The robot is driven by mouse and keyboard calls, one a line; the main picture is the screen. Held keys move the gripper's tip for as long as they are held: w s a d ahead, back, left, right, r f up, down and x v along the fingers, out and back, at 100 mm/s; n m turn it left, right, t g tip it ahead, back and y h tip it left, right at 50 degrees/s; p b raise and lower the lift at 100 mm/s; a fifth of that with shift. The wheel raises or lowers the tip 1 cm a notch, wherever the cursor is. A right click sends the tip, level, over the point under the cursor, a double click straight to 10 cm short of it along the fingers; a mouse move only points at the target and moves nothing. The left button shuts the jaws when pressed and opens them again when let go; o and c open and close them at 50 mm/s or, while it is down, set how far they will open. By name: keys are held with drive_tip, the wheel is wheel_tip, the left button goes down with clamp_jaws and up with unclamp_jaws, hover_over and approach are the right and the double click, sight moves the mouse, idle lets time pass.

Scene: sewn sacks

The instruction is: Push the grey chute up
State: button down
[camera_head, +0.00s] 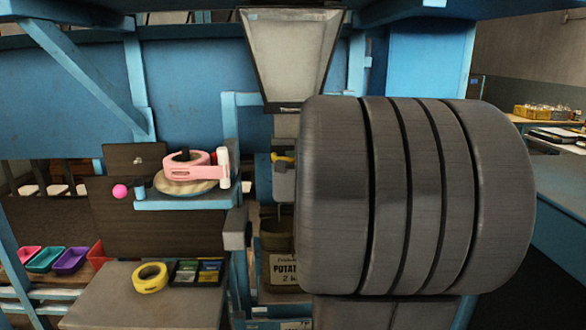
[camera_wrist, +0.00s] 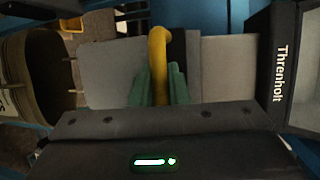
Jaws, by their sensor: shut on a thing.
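The grey chute (camera_wrist: 105,75) shows in the wrist view with a yellow handle (camera_wrist: 158,50) beside it. In the head view the chute (camera_head: 281,188) hangs below the hopper and above the sack, and the handle (camera_head: 284,158) sticks out at its side. My gripper (camera_wrist: 158,88) has its green fingers closed on either side of the yellow handle. In the head view my large grey arm hides the gripper and the chute's right side. The open brown sack (camera_head: 287,270) with potato lettering stands under the chute; its mouth also shows at left in the wrist view (camera_wrist: 32,75).
The hopper (camera_head: 291,50) is above the chute; its dark rim (camera_wrist: 285,75) is at right in the wrist view. A blue shelf (camera_head: 185,203) at left holds a pink tape dispenser (camera_head: 190,165). A yellow tape roll (camera_head: 150,277) lies on the grey table (camera_head: 110,312).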

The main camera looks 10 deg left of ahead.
wheel_tip(320, 180, up, 6)
drive_tip(key=p, duration=0.3)
drive_tip(key=shift+r, duration=0.3)
drive_tip(key=c, duration=1.4)
unclamp_jaws()
drive_tip(key=b+v, duration=0.3)
drive_tip(key=v, duration=1.1)
drive_tip(key=shift+w+a, duration=0.1)
drive_tip(key=shift+a, duration=0.05)
